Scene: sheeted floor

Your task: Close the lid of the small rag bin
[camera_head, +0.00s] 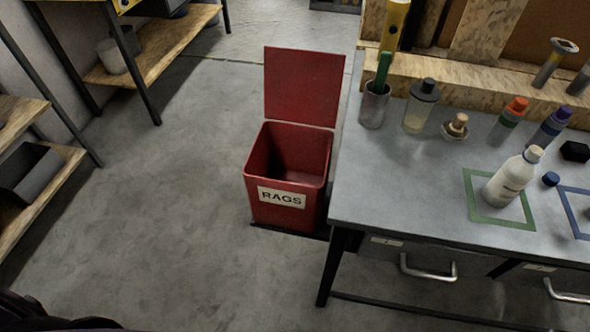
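The small rag bin (254,194) is a red box with a white RAGS label (282,198) on its front. It stands on the floor, close to the left side of the workbench. Its red lid (300,86) is open and stands upright at the back edge. The inside of the bin looks dark, and I see no contents. Neither of my grippers is in view. A dark shape at the bottom left corner may be part of my own arm or body.
The grey workbench (400,187) fills the right, holding a white bottle (513,178), a green outlined square, a cup (373,106) and several other bottles. Wooden shelves (160,45) with metal legs stand at the left. The floor (170,220) left of and before the bin is clear.

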